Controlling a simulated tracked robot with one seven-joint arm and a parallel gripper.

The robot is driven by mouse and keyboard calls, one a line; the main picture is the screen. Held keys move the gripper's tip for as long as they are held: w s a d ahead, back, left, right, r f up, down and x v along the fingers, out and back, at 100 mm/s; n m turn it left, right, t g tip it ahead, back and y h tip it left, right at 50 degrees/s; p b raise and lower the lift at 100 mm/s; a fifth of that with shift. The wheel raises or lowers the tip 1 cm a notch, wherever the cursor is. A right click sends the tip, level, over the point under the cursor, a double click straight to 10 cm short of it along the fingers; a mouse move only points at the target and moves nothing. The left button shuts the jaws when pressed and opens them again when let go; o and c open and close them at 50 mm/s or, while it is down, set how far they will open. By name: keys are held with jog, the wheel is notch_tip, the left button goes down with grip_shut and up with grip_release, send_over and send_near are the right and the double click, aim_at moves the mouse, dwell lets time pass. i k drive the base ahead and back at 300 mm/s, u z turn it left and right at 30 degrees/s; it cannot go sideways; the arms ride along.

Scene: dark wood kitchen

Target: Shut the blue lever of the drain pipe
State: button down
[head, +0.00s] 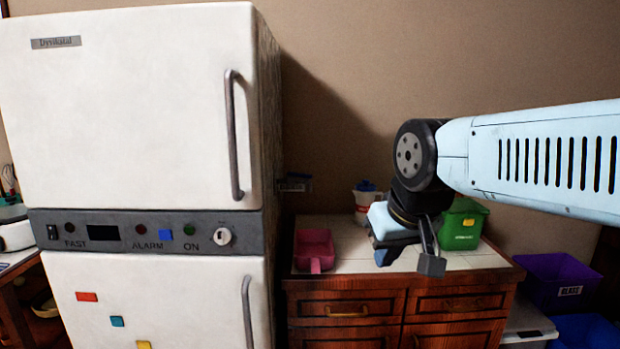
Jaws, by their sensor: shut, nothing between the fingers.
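My gripper (384,256) hangs from the arm that reaches in from the right. It is shut and empty, pointing down in front of the tiled counter top. I cannot make out a drain pipe or a blue lever for certain. A small dark fitting (295,184) shows at the wall just right of the fridge, too small and dim to identify. A white container with a blue top (366,198) stands at the back of the counter, left of my gripper and partly hidden by it.
A tall white fridge (130,110) fills the left. On the wooden counter (350,313) are a pink scoop-like container (315,246) and a green box (462,226), the latter partly behind my gripper. A purple bin (560,280) stands at the right. Counter tiles between the pink container and my gripper are clear.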

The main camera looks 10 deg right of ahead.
aim_at(300, 176)
jog(key=u, duration=0.2)
jog(key=i, duration=0.9)
jog(key=z, duration=0.25)
